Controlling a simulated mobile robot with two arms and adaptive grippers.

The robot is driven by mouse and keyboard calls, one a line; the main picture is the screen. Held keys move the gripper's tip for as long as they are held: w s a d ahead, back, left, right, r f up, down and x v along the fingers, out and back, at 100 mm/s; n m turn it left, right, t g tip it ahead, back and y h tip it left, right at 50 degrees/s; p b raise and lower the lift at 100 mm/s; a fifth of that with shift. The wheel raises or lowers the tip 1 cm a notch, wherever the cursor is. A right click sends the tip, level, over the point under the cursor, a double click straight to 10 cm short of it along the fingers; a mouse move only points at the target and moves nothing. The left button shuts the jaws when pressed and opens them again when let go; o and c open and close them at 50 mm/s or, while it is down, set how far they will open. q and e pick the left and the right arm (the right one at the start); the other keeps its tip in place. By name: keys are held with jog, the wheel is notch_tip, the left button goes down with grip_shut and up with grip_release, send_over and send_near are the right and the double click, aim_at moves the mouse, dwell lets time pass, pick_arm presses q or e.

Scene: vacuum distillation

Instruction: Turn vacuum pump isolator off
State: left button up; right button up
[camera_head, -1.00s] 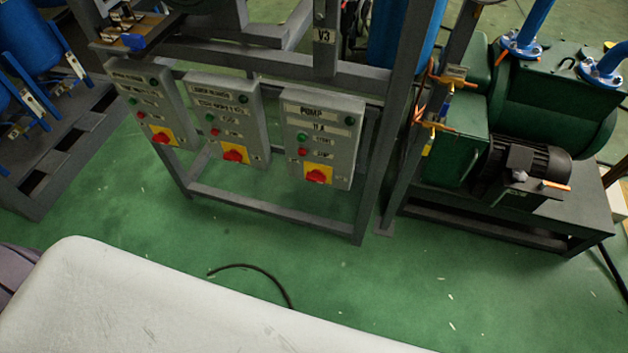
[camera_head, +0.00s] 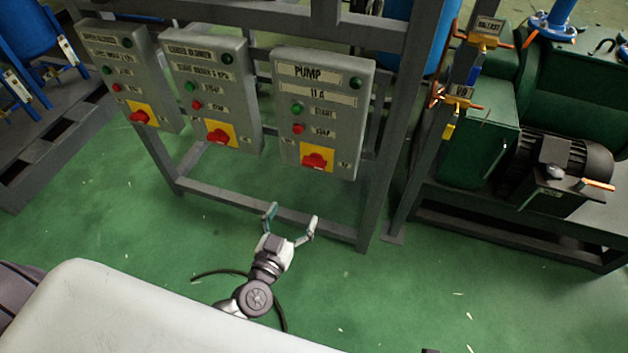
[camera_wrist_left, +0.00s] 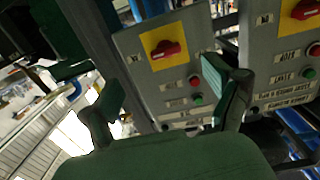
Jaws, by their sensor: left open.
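The grey box labelled PUMP (camera_head: 335,105) hangs on the frame, rightmost of three boxes. Its isolator is a red rotary handle on a yellow plate (camera_head: 314,160), below a green and a red button. The handle looks roughly horizontal. My left gripper (camera_head: 292,214) is open and empty, below and slightly left of this isolator, with a clear gap to the box. In the left wrist view the picture is turned over; the pump isolator handle (camera_wrist_left: 165,48) shows beyond and between my open fingers (camera_wrist_left: 166,92). My right gripper is not in view.
Two similar boxes with red isolators, a middle one (camera_head: 218,133) and a left one (camera_head: 140,116), hang beside it. A grey frame post (camera_head: 393,130) stands close on the right. A green pump with a black motor (camera_head: 560,165) is farther right. Green floor is open below.

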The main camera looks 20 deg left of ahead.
aim_at(313, 167)
pick_arm(q)
jog(key=shift+n+y, duration=0.3)
jog(key=w+b, duration=0.1)
jog(key=w, duration=0.3)
jog(key=w+r, duration=0.1)
jog(key=w, duration=0.3)
jog(key=w+b, duration=0.1)
jog(key=w, duration=0.4)
jog(key=shift+d+r+b, duration=0.2)
jog(key=shift+b, duration=0.15)
jog(key=shift+w+r, duration=0.1)
jog(key=shift+w, duration=0.4)
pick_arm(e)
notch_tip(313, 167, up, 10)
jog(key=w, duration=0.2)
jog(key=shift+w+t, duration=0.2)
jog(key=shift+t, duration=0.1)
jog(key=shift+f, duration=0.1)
pick_arm(q)
jog(key=c, duration=1.1)
jog(key=shift+c, duration=0.2)
